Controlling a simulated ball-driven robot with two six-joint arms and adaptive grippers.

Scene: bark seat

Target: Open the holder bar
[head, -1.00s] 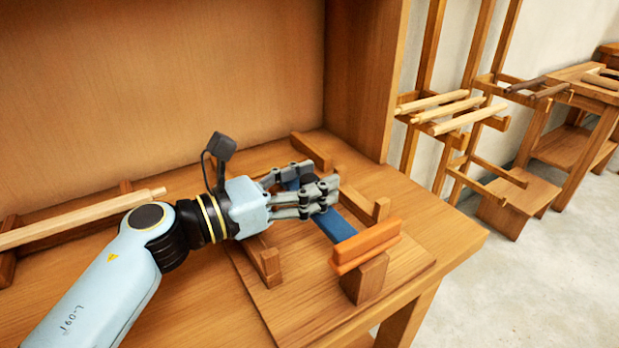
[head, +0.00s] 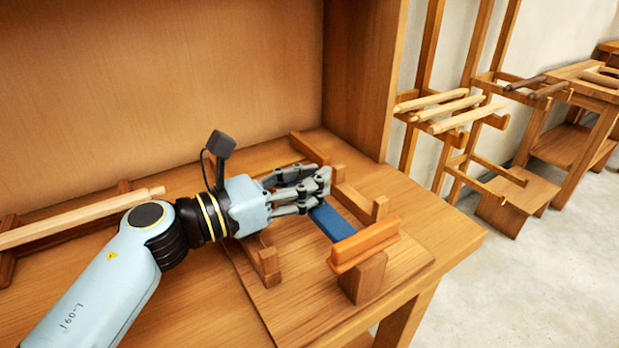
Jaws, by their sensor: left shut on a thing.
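The blue holder bar (head: 333,222) lies in the wooden fixture on the bench, its near end close to an orange grip piece (head: 365,245). My left gripper (head: 320,184) comes in from the left and is shut on the far part of the bar. Its fingers hide that part and the dark knob there. My right gripper is not in view.
The fixture's base board (head: 305,300) carries upright wooden blocks on both sides of the bar. A pale wooden rod (head: 80,220) lies on supports at the left. A tall wooden panel stands behind. Racks with rods (head: 450,112) stand at the right, beyond the bench edge.

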